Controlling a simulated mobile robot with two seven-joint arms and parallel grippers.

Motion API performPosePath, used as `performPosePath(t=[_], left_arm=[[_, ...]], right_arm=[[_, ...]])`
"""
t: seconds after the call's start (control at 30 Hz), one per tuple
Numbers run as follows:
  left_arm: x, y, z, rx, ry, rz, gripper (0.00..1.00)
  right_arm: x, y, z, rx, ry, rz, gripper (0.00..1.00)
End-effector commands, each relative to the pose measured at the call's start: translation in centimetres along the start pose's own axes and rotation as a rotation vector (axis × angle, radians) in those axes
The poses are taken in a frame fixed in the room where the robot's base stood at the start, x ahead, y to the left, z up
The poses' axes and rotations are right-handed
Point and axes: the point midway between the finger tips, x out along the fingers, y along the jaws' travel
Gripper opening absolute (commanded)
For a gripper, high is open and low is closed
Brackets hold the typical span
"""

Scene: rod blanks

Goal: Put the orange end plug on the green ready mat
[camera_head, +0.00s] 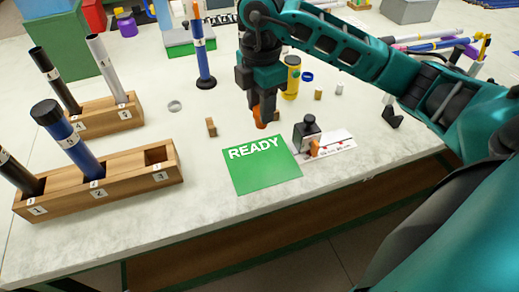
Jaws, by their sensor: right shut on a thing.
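The green ready mat (262,172), marked READY, lies flat and bare near the front of the table. My right gripper (259,112) points down just behind the mat's back edge. It is shut on the orange end plug (261,124), which shows at the fingertips and is partly hidden by them. The plug is close above the table; whether it touches the surface I cannot tell. My left gripper is not in view.
A black-capped bottle (305,132) and a white card (333,146) stand right of the mat. A small tan block (211,127) is behind-left. A wooden rack (125,181) with rods stands left. A yellow cylinder (291,78) stands behind the gripper.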

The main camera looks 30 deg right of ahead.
Motion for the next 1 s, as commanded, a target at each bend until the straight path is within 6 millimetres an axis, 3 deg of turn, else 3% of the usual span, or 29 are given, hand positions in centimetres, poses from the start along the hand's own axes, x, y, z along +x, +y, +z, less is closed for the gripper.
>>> performPosePath(t=[0.1,0.3,0.57,0.8,1.0], left_arm=[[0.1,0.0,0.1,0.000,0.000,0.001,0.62],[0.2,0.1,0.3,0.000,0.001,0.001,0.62],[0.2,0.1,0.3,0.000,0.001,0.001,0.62],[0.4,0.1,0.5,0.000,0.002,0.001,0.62],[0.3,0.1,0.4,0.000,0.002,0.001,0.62]], right_arm=[[3.4,-0.1,0.0,0.001,-0.002,-0.006,0.09],[7.4,-0.1,0.0,0.000,-0.002,-0.003,0.09],[9.3,0.0,0.0,0.000,-0.001,-0.001,0.09],[12.7,-0.1,0.0,0.000,-0.001,-0.001,0.09],[12.8,0.0,0.0,-0.001,-0.001,0.002,0.09]])
